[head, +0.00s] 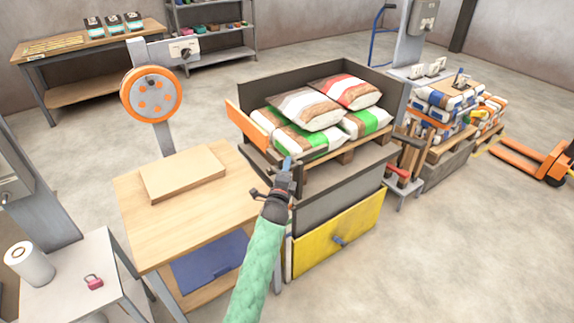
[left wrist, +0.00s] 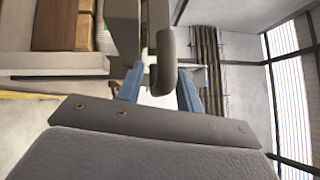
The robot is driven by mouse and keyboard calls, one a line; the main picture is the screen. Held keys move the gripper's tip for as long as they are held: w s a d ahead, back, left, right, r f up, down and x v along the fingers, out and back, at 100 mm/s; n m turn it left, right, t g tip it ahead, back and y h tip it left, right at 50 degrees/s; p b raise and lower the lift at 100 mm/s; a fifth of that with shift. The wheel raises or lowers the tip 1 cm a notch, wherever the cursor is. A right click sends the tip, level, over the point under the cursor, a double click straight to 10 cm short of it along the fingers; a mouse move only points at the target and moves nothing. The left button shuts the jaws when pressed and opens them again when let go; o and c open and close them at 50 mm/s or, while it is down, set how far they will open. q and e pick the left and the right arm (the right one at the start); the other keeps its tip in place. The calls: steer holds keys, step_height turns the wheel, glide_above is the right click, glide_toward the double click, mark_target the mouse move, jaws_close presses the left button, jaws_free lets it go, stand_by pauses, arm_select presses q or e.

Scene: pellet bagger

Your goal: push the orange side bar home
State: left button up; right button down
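The orange side bar (head: 246,126) is at the left side of the pallet bay in the head view. It stands at an angle, its far end reaching out past the bay's dark back wall (head: 287,82). My left gripper (head: 286,166) is at the bay's front left corner, near the bar's near end. In the left wrist view its blue fingers (left wrist: 160,88) are apart, with a grey-brown rounded bar end (left wrist: 163,62) between or just beyond them. I cannot tell whether they touch it. My right gripper is not in view.
Stacked bags (head: 312,106) fill the bay on a wooden pallet. A yellow panel (head: 338,234) with a blue handle is below. A wooden table (head: 150,228) with a flat box (head: 182,172) stands left. A tool stand (head: 403,180) is to the right. The floor at front right is clear.

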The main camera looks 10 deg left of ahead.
arm_select(q)
steer(key=shift+w, duration=0.5)
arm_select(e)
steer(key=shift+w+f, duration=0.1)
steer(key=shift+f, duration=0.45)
arm_select(q)
steer(key=shift+r, duration=0.1)
jaws_close()
